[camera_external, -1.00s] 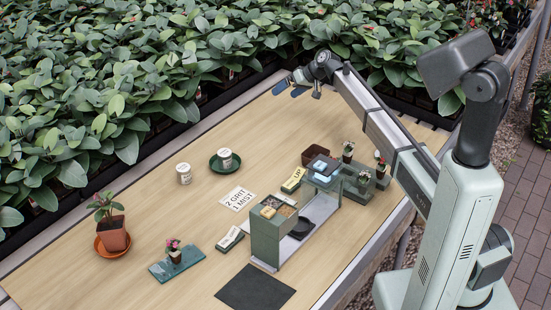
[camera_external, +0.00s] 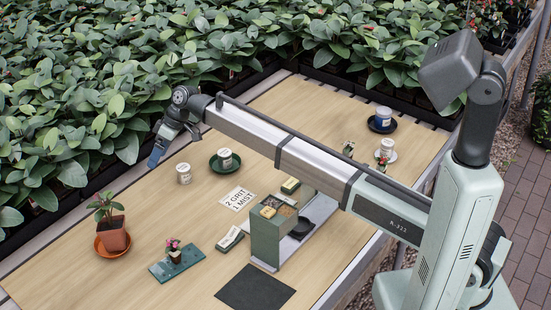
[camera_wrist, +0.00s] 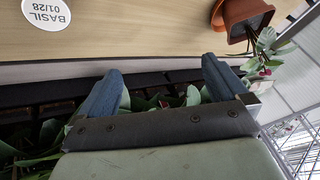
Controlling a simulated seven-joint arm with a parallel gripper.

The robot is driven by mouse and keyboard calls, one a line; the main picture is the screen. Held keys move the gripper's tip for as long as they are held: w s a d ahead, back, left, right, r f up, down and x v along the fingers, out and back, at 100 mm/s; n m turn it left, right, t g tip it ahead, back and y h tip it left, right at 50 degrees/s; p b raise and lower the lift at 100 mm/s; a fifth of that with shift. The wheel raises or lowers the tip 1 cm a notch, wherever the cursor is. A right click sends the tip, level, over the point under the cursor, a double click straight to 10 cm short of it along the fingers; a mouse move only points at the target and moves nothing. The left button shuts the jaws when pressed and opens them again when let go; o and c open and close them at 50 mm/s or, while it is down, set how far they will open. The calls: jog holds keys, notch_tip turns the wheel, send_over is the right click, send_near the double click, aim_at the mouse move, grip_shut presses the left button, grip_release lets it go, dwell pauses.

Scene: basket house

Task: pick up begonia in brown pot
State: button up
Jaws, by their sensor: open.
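A leafy plant (camera_external: 106,207) stands in a reddish-brown pot (camera_external: 115,238) on an orange saucer (camera_external: 101,250) at the table's left. The tilted-looking pot also shows at the upper right of the wrist view (camera_wrist: 246,16), its leaves beside it. A smaller pink-flowered plant (camera_external: 173,246) in a dark brown pot stands on a teal tray (camera_external: 160,272). I cannot tell for sure which is the begonia. My gripper (camera_external: 158,154) is over the table's far edge, behind and right of the larger pot, apart from it. In the wrist view its fingers (camera_wrist: 164,88) are spread and empty.
A white tub (camera_external: 184,178) stands near my gripper; its BASIL lid shows in the wrist view (camera_wrist: 47,12). Another tub sits on a green saucer (camera_external: 213,167). A grey-green organizer (camera_external: 264,240) and dark mat (camera_external: 255,291) are nearer. Foliage lines the far edge.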

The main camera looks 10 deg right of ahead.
aim_at(113, 228)
jog(key=s+a+n+g+h, duration=0.1)
jog(key=s+a+n, duration=0.1)
jog(key=s+a, duration=0.5)
jog(key=s+a+n+h, duration=0.1)
jog(key=s+a, duration=0.2)
jog(key=s, duration=0.7)
jog(key=x, duration=1.3)
jog(key=shift+s+a+r, duration=0.1)
jog(key=shift+s+a, duration=0.05)
jog(key=shift+a, duration=0.2)
jog(key=shift+c, duration=0.2)
jog(key=c, duration=1)
jog(key=shift+r, duration=0.15)
